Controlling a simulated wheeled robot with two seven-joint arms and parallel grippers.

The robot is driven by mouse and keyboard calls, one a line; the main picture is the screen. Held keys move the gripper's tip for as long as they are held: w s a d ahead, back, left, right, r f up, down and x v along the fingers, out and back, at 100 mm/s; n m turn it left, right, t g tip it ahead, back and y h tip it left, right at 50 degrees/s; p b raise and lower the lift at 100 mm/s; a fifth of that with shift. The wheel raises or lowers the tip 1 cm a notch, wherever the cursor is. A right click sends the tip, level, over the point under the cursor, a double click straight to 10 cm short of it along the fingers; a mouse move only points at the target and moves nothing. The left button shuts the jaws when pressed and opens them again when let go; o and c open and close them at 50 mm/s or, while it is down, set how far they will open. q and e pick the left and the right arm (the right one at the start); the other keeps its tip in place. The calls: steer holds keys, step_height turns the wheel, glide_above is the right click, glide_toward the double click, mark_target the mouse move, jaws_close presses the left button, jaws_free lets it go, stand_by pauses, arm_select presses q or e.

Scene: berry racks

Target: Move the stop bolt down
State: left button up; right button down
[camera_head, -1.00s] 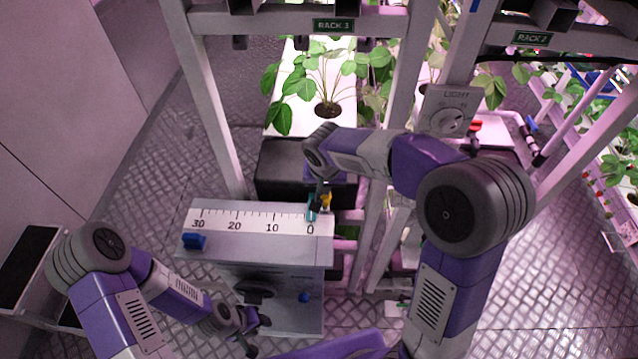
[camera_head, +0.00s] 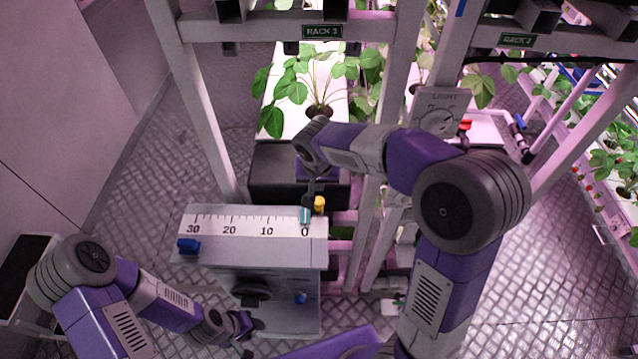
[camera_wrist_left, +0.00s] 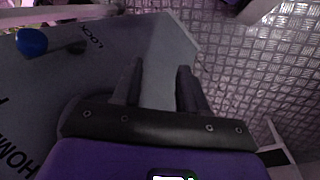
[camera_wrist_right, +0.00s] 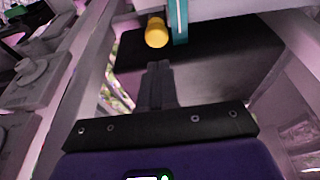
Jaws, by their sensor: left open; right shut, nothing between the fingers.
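A yellow round-ended bolt (camera_head: 319,204), which I take to be the stop bolt, stands just behind the 0 end of a white scale (camera_head: 250,226). It also shows in the right wrist view (camera_wrist_right: 157,32), beside a teal strip (camera_wrist_right: 179,22). My right gripper (camera_head: 308,200) is shut and empty, right by the bolt and the strip. In the right wrist view its closed fingertips (camera_wrist_right: 160,66) point just below the bolt, with a small apparent gap; contact cannot be told. My left gripper (camera_head: 254,332) is open and empty, low in front of the box under the scale.
A blue block (camera_head: 188,246) sits at the 30 end. A blue knob (camera_wrist_left: 31,42) near the word LOCK is on the box's front. A black bin (camera_head: 265,180) stands behind the scale, below a planted tray. Rack posts rise at the right. Patterned floor is clear at left.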

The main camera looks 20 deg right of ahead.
steer(key=v, duration=0.9)
steer(key=shift+r+p, duration=0.3)
steer(key=shift+p, duration=0.15)
steer(key=shift+s+a, duration=0.1)
